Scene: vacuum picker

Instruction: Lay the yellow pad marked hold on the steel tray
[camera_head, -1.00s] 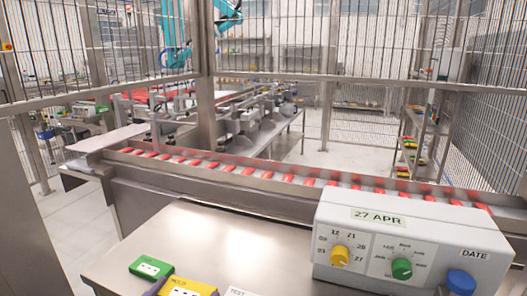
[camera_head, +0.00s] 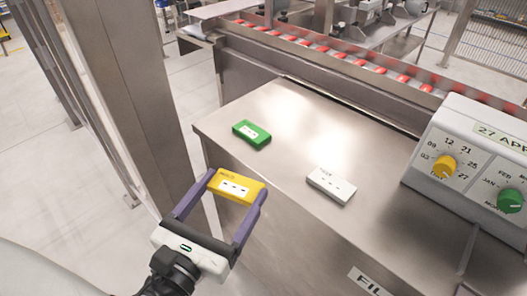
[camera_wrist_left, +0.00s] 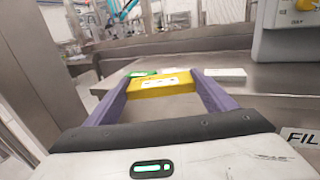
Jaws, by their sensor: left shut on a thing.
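The yellow pad (camera_head: 235,186), with a white label, is between the two purple fingers of my left gripper (camera_head: 237,188). The gripper is shut on it and holds it by the front left edge of the steel worktop (camera_head: 296,108). The pad also shows in the left wrist view (camera_wrist_left: 162,83), held level between the fingertips. A green pad (camera_head: 251,133) and a white pad (camera_head: 331,185) lie on the worktop beyond it. I cannot make out a separate steel tray with certainty. My right gripper is not in view.
A grey date box (camera_head: 478,150) with yellow and green knobs stands at the right of the worktop. A conveyor with red items (camera_head: 338,56) runs behind. A steel post (camera_head: 118,90) rises at the left. The worktop between the pads and the conveyor is clear.

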